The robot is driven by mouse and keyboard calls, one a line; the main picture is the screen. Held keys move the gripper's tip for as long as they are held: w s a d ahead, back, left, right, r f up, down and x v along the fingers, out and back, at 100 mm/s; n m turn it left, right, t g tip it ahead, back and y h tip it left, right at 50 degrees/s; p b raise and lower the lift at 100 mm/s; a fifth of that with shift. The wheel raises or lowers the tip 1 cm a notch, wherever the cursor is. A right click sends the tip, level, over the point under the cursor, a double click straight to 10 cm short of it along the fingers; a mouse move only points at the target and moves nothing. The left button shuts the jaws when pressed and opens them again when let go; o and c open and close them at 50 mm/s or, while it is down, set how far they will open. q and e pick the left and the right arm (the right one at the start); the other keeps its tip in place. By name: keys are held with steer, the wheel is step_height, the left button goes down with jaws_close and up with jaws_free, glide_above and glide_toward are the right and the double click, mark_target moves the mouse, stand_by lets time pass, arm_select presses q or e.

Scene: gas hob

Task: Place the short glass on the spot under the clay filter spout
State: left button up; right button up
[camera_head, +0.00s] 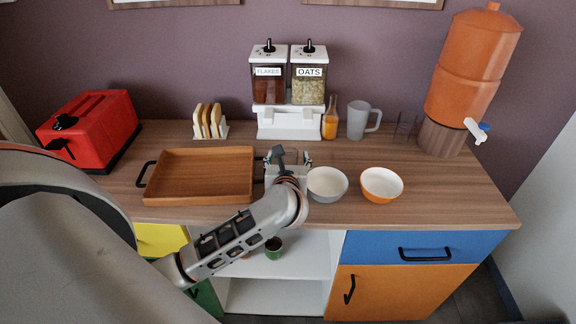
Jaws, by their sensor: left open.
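The orange clay filter (475,62) stands on a brown round base (440,138) at the back right of the counter. My left gripper (288,158) is open over the middle of the counter, between the wooden tray and the grey bowl, well left of the glass. My right gripper is not in view.
A wooden tray (200,176), a grey bowl (327,184) and an orange bowl (381,185) line the front. Behind are a red toaster (92,130), toast rack (210,122), cereal dispenser (289,118), orange bottle (330,122) and frosted mug (358,119). The right front counter is clear.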

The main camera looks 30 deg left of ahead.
arm_select(q)
steer(key=c, duration=1.4)
steer(key=shift+c, duration=0.2)
step_height(320, 180, up, 20)
steer(key=p, duration=0.2)
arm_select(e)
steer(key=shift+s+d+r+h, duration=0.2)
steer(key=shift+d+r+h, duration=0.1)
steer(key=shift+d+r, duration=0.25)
